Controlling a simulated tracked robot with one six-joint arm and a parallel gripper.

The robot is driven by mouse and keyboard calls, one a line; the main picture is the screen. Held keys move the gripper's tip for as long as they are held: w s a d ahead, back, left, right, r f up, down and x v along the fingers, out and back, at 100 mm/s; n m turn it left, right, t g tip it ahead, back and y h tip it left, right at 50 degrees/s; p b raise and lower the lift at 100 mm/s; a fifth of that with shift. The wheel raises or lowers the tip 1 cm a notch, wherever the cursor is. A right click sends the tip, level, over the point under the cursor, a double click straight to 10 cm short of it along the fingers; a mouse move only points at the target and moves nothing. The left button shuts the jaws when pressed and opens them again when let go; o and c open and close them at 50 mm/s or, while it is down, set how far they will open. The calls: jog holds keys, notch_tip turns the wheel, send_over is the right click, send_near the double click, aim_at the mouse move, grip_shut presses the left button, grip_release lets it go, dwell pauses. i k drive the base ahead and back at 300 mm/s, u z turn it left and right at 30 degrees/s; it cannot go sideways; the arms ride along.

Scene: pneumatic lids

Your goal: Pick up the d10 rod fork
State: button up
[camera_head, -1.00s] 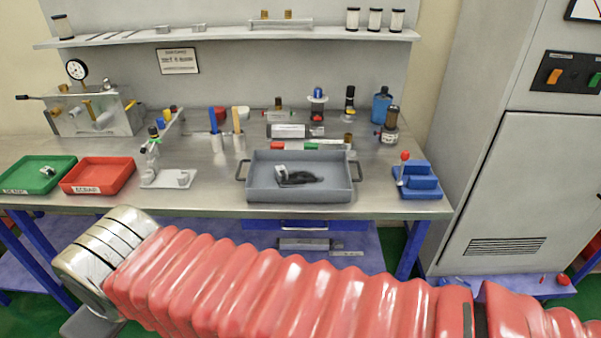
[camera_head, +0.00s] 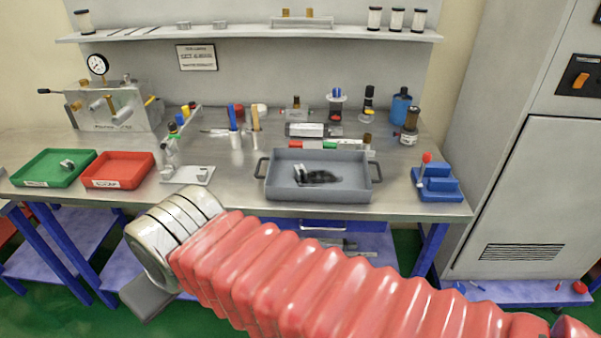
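I cannot tell for sure which part is the d10 rod fork. A small grey metal piece (camera_head: 67,164) lies in the green tray (camera_head: 28,182) at the left of the bench. Another small silver piece (camera_head: 299,173) lies with a black part (camera_head: 320,177) in the grey handled tray (camera_head: 330,193) at the middle. My arm in its red bellows crosses the front. At its left end, a grey block of my gripper (camera_head: 148,297) shows below the metal rings, low in front of the bench and away from both trays. Its fingers cannot be made out.
A red tray (camera_head: 118,172) stands beside the green one. A small stand (camera_head: 188,174), upright tools (camera_head: 236,137), bottles (camera_head: 401,105) and a blue block fixture (camera_head: 436,185) occupy the bench. A cabinet (camera_head: 535,190) stands at right. A shelf (camera_head: 250,32) runs above.

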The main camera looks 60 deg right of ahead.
aim_at(299, 170)
jog(key=i, duration=1)
